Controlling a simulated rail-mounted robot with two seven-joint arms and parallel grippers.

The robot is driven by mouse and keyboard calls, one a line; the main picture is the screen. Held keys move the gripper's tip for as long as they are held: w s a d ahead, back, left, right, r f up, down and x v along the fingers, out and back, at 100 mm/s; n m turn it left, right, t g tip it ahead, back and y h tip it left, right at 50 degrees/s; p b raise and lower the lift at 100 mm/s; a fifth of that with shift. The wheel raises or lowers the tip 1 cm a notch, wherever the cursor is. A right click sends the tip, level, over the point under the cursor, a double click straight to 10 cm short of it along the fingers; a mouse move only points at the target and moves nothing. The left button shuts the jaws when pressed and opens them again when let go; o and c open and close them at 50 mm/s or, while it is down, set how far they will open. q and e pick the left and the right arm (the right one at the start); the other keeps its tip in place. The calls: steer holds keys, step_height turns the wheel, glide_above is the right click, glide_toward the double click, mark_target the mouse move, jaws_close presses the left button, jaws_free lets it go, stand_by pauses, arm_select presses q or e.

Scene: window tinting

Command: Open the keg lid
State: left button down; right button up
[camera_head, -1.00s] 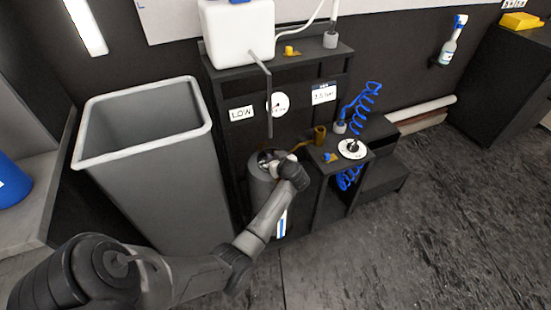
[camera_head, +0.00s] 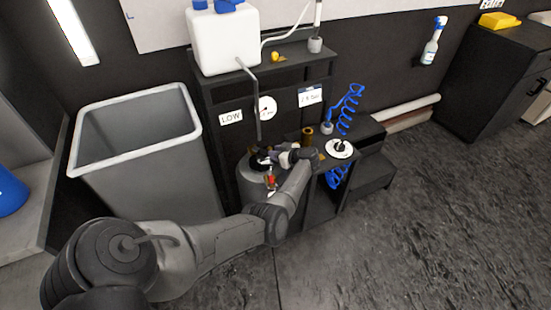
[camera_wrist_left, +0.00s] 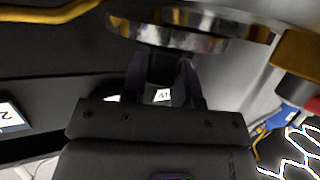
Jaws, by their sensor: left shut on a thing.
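The keg (camera_head: 247,183) is a grey metal cylinder in the lower bay of the dark stand. My left gripper (camera_head: 270,158) is at its top, reaching in from the right side. In the left wrist view, the gripper (camera_wrist_left: 162,75) is shut on a shiny rounded metal piece (camera_wrist_left: 170,35), which looks like the keg lid. The fingers and wrist hide part of the keg top, so I cannot tell whether the lid is tilted or seated. A small red part (camera_head: 270,180) shows at the keg's front. My right gripper is not in view.
A large grey bin (camera_head: 150,165) stands left of the keg. A white tank (camera_head: 224,42) sits on the stand above, with a grey pipe (camera_head: 258,100) coming down near the keg. A brass cup (camera_head: 307,135) and blue coiled hose (camera_head: 349,106) are at right. Floor at right is clear.

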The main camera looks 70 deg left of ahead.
arm_select(q)
steer(key=shift+w+a, duration=0.35)
steer(key=shift+w, duration=0.2)
steer(key=c, duration=1.2)
jaws_free()
steer(key=shift+o, duration=1.4)
steer(key=shift+w+a, duration=0.1)
steer(key=shift+a, duration=0.05)
